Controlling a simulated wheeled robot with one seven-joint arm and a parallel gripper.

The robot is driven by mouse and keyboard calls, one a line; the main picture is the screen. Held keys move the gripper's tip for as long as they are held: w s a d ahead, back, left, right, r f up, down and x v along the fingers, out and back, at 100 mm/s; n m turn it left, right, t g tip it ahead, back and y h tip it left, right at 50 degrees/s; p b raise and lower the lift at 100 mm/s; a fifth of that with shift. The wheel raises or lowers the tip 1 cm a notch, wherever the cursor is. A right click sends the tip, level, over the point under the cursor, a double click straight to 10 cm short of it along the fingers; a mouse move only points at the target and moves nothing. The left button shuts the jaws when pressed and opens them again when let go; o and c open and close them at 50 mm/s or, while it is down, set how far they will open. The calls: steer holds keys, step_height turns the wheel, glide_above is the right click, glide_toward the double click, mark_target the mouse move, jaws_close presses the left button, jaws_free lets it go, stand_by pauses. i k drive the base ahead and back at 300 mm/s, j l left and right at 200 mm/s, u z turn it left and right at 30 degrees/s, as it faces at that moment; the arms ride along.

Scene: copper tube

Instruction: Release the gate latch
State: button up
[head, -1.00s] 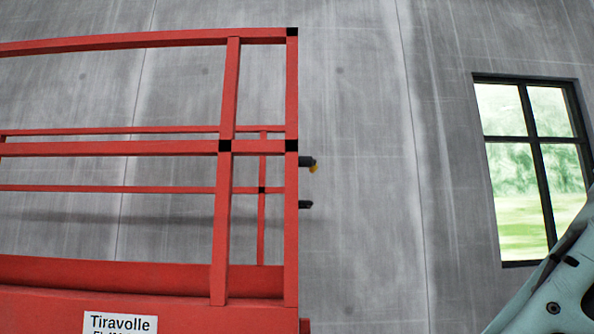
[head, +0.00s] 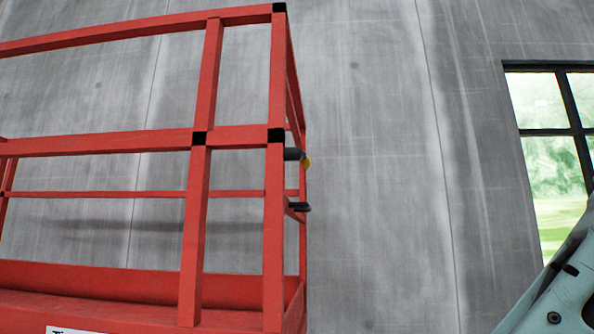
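A red railed platform (head: 205,222) fills the left side of the head view. At its right end a black handle-like part with a yellow tip (head: 299,157) sticks out to the right, just below the middle rail; it may be the gate latch. A second black part (head: 298,207) sticks out lower down. The gate itself cannot be told apart from the railing. My gripper is not in view; only part of my pale green arm shows at the lower right, well apart from the platform.
A grey concrete wall (head: 385,180) stands behind the platform. A dark-framed window (head: 548,130) is at the right. The space between the platform's right end and my arm looks clear. A white sign (head: 80,330) is cut off at the bottom edge.

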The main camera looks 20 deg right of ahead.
mark_target(306, 162)
steer(key=i+l+u, duration=0.3)
steer(key=i+l, duration=0.4)
steer(key=l+z, duration=0.3)
steer(key=k+l, duration=0.05)
steer(key=l, duration=0.05)
